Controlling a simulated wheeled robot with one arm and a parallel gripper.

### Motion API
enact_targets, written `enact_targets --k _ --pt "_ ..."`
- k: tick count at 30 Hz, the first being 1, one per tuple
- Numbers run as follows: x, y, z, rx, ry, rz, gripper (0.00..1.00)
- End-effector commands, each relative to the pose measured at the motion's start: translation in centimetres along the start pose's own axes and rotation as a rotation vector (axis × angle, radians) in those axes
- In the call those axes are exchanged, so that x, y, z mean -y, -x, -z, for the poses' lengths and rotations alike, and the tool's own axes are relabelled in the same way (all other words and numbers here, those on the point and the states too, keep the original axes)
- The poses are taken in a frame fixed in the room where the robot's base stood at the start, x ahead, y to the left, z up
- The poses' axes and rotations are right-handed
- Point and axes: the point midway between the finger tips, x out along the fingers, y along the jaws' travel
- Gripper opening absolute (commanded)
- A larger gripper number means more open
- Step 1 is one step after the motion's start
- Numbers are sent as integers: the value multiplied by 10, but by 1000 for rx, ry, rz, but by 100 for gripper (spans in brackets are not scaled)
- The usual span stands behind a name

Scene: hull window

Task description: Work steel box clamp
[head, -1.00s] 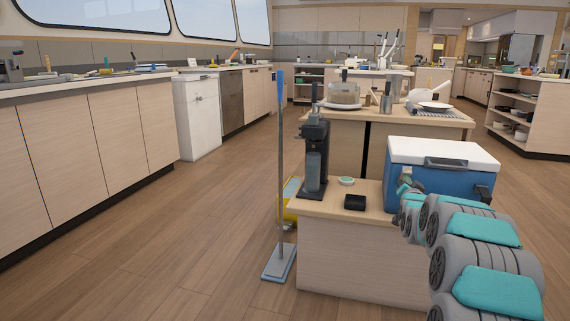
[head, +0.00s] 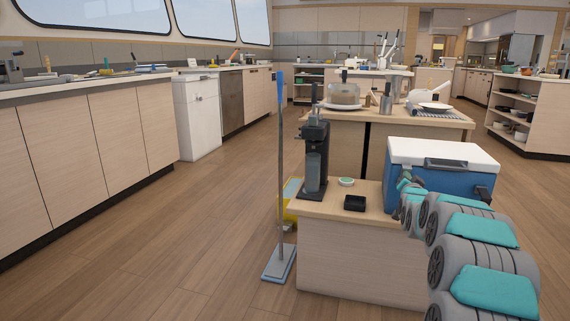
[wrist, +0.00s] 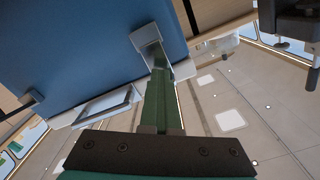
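The box (head: 425,185) is blue with a white lid (head: 442,152) and stands on the low wooden counter. A grey metal clamp (head: 446,163) sits at its front lid edge. A dark fitting (head: 482,193) shows at its right. In the tilted wrist view the blue side (wrist: 85,55) fills the upper left, with a grey metal plate (wrist: 102,107) below it. Contact and finger gap are unclear. In the head view my arm mostly hides the gripper.
A black coffee machine (head: 314,158), a black tray (head: 355,203) and a small round dish (head: 346,182) share the low counter (head: 355,260). A mop (head: 279,190) stands at its left. Open wooden floor (head: 170,240) lies to the left.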

Motion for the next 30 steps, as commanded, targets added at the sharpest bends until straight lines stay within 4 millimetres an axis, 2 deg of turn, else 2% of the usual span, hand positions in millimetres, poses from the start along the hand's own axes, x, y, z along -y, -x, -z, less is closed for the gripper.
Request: enact_targets --k 17,30 --pt "-4 2 -8 0 0 0 0" --pt "-5 38 -7 -3 0 1 0"
